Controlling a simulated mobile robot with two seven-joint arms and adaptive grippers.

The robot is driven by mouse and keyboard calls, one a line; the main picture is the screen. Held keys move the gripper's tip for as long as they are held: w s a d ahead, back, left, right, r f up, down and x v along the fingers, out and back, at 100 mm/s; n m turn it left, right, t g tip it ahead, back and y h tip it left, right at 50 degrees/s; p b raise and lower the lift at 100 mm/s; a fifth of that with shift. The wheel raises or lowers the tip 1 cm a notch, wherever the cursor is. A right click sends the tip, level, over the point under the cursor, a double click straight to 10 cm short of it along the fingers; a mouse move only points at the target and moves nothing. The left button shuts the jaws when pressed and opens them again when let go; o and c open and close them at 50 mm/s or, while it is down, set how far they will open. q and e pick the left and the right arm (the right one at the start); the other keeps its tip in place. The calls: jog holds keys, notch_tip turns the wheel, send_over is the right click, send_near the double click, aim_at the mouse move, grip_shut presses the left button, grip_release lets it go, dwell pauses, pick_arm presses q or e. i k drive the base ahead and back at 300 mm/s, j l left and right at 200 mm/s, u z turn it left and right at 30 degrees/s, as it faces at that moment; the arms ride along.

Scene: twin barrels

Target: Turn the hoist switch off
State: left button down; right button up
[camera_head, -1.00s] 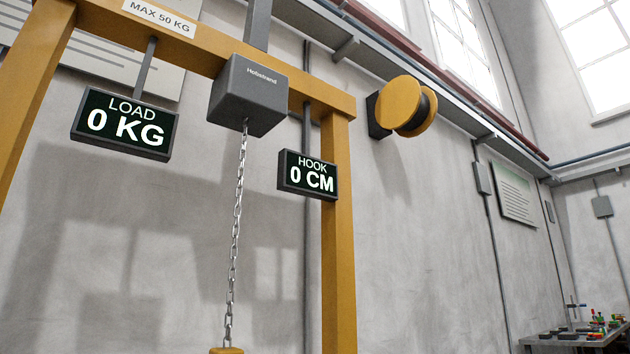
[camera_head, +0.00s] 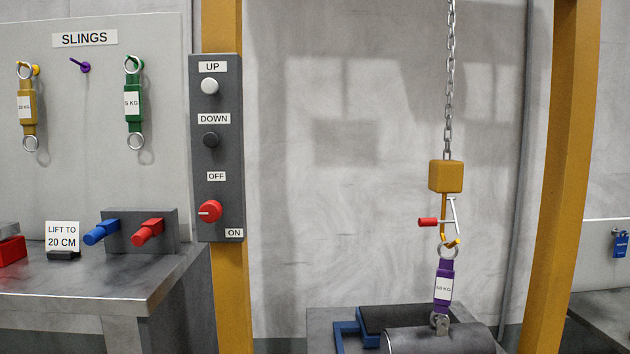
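The hoist control box (camera_head: 217,150) is a dark grey panel on the yellow left post. It has a white UP button (camera_head: 210,86), a black DOWN button (camera_head: 210,140) and a red rotary switch (camera_head: 211,211). The OFF label (camera_head: 216,176) is above the switch and the ON label (camera_head: 234,233) is at its lower right. A pale mark on the knob is at its left side; I cannot tell surely which setting it stands at. Neither of my grippers is in view.
The hoist hook (camera_head: 444,212) hangs on a chain, with a purple sling (camera_head: 443,285) between it and a dark grey barrel (camera_head: 440,340). Left of the box, a metal bench (camera_head: 110,275) carries blue and red handles and a "LIFT TO 20 CM" sign (camera_head: 62,238).

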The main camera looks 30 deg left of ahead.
aim_at(211, 211)
jog(key=u, duration=1.6)
